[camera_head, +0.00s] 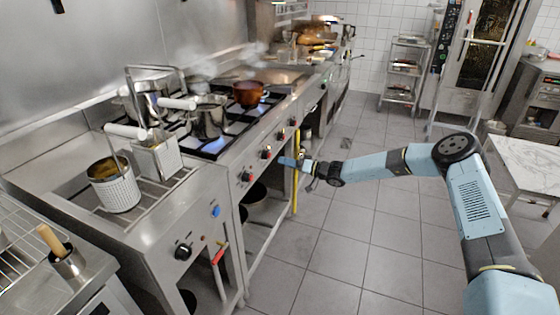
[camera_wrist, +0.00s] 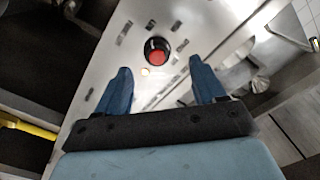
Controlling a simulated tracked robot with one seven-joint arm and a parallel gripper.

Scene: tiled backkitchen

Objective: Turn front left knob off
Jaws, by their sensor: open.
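The stove (camera_head: 225,145) runs along the left in the head view, with several black-and-red knobs on its front panel. One knob (camera_head: 247,177) sits at the near end of the row, and another (camera_head: 266,152) is a little farther along. My gripper (camera_head: 284,161) is at the front panel, close to these knobs. In the wrist view, a black knob with a red face (camera_wrist: 157,51) lies ahead of and between my two blue fingertips (camera_wrist: 163,72). The fingers are open and apart from it. I cannot tell which knob of the row this is.
Pots (camera_head: 208,118) and a copper pan (camera_head: 248,93) stand on the burners. A fryer with a white-handled basket (camera_head: 157,160) is nearer, its black knob (camera_head: 183,252) on the front. A yellow pipe (camera_head: 296,180) runs below the panel. The tiled floor (camera_head: 350,235) is clear.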

